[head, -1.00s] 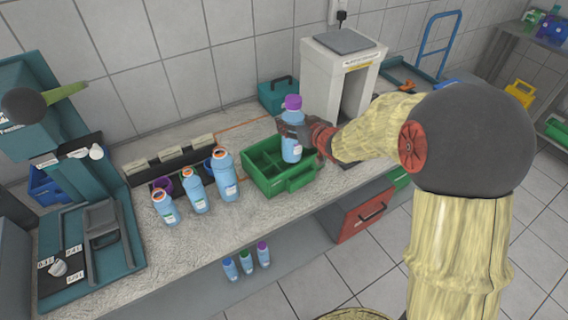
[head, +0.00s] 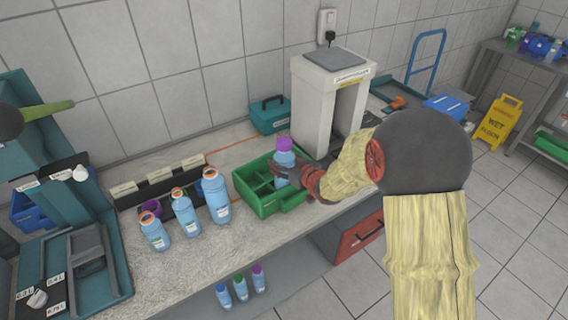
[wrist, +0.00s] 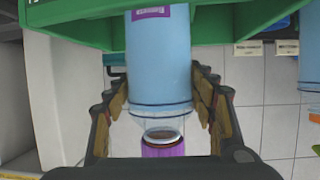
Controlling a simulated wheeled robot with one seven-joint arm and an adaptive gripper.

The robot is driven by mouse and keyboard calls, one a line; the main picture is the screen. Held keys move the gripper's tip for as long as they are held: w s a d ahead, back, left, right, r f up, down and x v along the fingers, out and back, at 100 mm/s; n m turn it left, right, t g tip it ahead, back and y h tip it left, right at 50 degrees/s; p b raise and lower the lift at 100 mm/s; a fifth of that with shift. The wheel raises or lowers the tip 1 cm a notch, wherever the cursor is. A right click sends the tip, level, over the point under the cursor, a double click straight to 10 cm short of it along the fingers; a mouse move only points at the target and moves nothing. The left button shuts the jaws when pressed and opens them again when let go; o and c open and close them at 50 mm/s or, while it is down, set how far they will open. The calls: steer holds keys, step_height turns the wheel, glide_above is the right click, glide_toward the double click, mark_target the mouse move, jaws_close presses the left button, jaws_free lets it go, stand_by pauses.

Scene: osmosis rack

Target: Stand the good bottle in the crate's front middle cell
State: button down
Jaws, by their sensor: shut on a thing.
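A light blue bottle with a purple cap (head: 284,160) is upright, held by my gripper (head: 286,174) over the right part of the green crate (head: 262,204). The bottle's lower end is low among the crate's cells; I cannot tell which cell, or whether it touches the floor. The wrist view is upside down and shows the bottle (wrist: 160,70) between my fingers (wrist: 163,105), with its purple cap toward the bottom and the green crate (wrist: 70,28) around its lower end. My fingers are shut on the bottle's upper body.
Three light blue bottles (head: 185,215) stand on the counter left of the crate. A white machine (head: 318,100) stands behind and right of the crate, with a teal box (head: 270,115) beside it. Small bottles (head: 240,288) stand on a shelf below. Bare counter lies in front.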

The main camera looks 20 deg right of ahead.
steer(key=shift+r, duration=0.2)
steer(key=shift+f, duration=0.15)
steer(key=c, duration=0.7)
jaws_free()
